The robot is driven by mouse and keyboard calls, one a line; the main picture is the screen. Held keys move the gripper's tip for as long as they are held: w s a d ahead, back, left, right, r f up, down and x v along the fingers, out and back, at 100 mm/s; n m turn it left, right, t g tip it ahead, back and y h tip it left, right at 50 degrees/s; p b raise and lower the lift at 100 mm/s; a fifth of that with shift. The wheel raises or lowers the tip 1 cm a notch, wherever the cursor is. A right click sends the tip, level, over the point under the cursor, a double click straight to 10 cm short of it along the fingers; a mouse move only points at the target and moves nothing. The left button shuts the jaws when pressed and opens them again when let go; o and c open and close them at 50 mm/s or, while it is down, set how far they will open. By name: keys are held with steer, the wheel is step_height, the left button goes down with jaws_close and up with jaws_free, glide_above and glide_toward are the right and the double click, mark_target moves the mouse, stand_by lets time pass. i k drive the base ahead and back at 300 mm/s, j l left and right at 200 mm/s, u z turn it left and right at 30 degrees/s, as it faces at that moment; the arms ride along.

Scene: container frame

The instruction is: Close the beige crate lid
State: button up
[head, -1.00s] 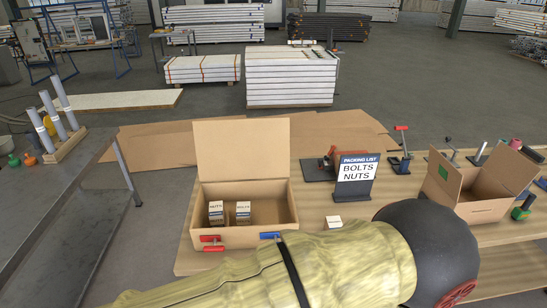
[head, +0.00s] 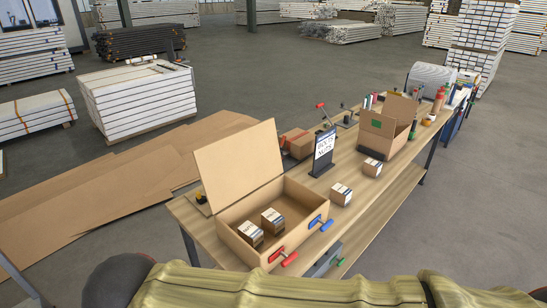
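The beige crate (head: 283,254) stands on the near left end of the wooden workbench. Its lid (head: 236,161) is open, standing up and leaning back from the rear edge. Two small labelled boxes lie inside, one at the left (head: 250,234) and one beside it (head: 272,220). A red clamp handle (head: 284,258) and a blue one (head: 320,223) are on the crate's front side. My arm in its yellowish sleeve crosses the bottom of the head view, in front of the bench. My gripper is outside the view.
Small boxes stand on the bench right of the crate (head: 341,194) and farther back (head: 372,167). A packing list sign (head: 323,150) stands behind the crate's right end. An open cardboard box (head: 389,130) is farther along. Flat cardboard (head: 95,205) lies on the floor behind.

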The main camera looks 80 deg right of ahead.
mark_target(230, 168)
steer(key=i+l+z, duration=0.3)
steer(key=i+z, duration=0.2)
steer(key=i, duration=0.55)
steer(key=i+j+z, duration=0.1)
steer(key=i+z, duration=0.35)
steer(key=i, duration=0.55)
steer(key=i+z, duration=0.15)
steer(key=z, duration=0.25)
steer(key=i+j+z, duration=0.1)
steer(key=z, duration=0.25)
steer(key=i+j+z, duration=0.1)
steer(key=i+z, duration=0.15)
steer(key=z, duration=0.15)
steer(key=i+j+z, duration=0.1)
steer(key=z, duration=2.35)
steer(key=l+z, duration=0.1)
steer(key=i+l, duration=0.05)
steer(key=l, duration=0.05)
